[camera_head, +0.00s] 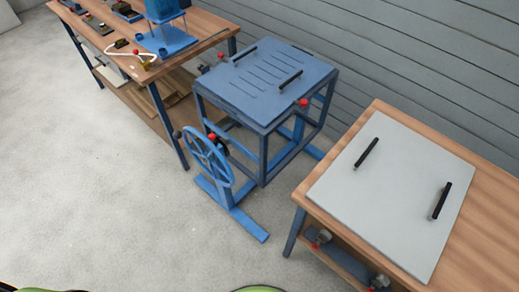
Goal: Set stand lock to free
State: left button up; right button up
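A blue metal stand (264,150) with a slotted top plate (262,82) stands in the middle of the camera_head view. Two black handles lie on the plate. A blue spoked handwheel (208,158) is at the stand's front left. A red knob (303,103) sits at the plate's right corner, and another red knob (212,136) is close to the handwheel. A third red knob (221,56) is at the back left. I cannot tell which part is the lock or how it is set. Neither of my grippers shows.
A wooden bench (210,22) with blue fixtures and small parts stands at the back left. A wooden table (490,225) at the right bears a grey panel (395,190) with two black handles. Open concrete floor (110,200) lies at the left and front.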

aim_at(212, 136)
jog(key=i+j+z, duration=0.15)
jog(key=j, duration=0.25)
jog(key=i+j+z, duration=0.2)
jog(key=j, duration=0.25)
jog(key=i+j+z, duration=0.15)
jog(key=j, duration=0.3)
jog(key=j+z, duration=0.15)
jog(key=j, duration=0.3)
